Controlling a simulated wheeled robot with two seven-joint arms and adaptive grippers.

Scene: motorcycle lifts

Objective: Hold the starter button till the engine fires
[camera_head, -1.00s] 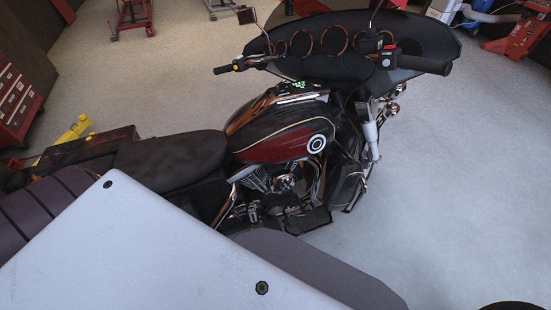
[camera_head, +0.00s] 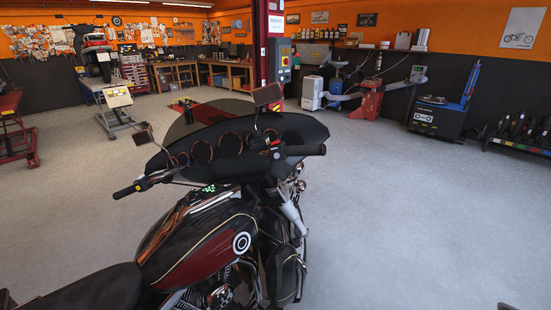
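A black and dark red motorcycle (camera_head: 188,245) stands in the lower left and middle of the head view, its front pointing away to the right. Its right handlebar grip (camera_head: 306,150) is black. A small switch housing (camera_head: 274,149) with a bit of red sits at the inner end of that grip. The starter button is too small to tell apart on it. The left grip (camera_head: 127,191) points to the left. Green lights show on the tank display (camera_head: 209,188). Neither of my grippers can be made out.
Open grey floor (camera_head: 420,220) lies to the right of the motorcycle. A red post with a control box (camera_head: 280,58) stands beyond it. Workbenches (camera_head: 190,75), a blue and black machine (camera_head: 440,108) and a wheel rack (camera_head: 520,135) line the back. A red lift (camera_head: 15,130) stands at left.

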